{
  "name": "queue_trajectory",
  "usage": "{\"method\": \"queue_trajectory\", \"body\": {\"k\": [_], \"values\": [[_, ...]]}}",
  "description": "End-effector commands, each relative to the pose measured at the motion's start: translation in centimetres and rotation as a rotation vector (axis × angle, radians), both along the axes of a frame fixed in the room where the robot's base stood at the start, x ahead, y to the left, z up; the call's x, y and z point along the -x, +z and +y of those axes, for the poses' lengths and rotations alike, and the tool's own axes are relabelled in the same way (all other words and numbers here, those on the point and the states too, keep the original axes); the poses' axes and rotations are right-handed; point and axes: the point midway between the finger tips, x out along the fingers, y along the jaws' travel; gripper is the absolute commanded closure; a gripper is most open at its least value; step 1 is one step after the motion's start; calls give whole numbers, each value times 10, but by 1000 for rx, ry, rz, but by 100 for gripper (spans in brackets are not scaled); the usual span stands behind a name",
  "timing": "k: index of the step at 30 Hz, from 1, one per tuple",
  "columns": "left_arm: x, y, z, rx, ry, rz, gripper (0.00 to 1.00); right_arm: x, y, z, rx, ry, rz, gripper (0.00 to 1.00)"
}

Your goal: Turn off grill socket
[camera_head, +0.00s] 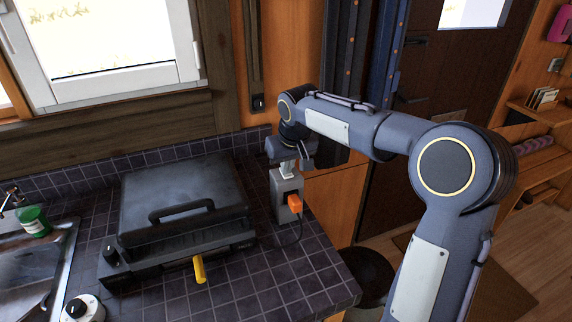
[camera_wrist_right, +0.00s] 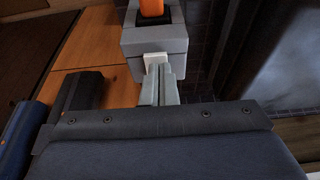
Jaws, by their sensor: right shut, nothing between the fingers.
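The grill socket (camera_head: 286,194) is a grey box standing on the tiled counter to the right of the grill. An orange plug (camera_head: 295,203) sits in its front with a cable. In the right wrist view the socket (camera_wrist_right: 152,42) has the orange plug (camera_wrist_right: 151,8) at the top and a pale switch (camera_wrist_right: 155,60) on its near edge. My right gripper (camera_head: 287,168) is shut and empty, at the top of the socket. Its fingertips (camera_wrist_right: 160,75) are at the switch and seem to touch it. The switch position cannot be told. My left gripper is not in view.
A closed dark grill (camera_head: 180,203) with a yellow-handled tool (camera_head: 199,269) in front fills the counter's middle. A sink (camera_head: 35,270), green cup (camera_head: 34,222) and white dial timer (camera_head: 82,308) are at left. The window and wall are behind.

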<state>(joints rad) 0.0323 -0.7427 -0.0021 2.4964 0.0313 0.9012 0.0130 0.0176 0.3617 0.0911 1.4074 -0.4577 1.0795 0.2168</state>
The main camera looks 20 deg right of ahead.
Motion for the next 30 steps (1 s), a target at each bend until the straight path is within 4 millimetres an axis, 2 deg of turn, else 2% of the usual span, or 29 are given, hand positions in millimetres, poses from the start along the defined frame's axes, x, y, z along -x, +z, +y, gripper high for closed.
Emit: {"method": "queue_trajectory", "body": {"k": [1,5,8,13,14,16,24,30], "values": [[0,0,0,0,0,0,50,2,-5,0,1,-1,14,100],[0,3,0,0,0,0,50,2,-1,-1,1,-1,13,100],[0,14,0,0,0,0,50,3,13,-2,1,-1,9,100],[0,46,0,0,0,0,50,6,53,-4,2,-1,3,100],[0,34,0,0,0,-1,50,8,50,-4,2,-1,0,100],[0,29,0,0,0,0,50,14,65,-3,0,0,-4,100],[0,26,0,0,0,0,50,32,117,-2,0,1,-3,100],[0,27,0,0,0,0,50,38,133,-1,0,1,-1,100]]}}
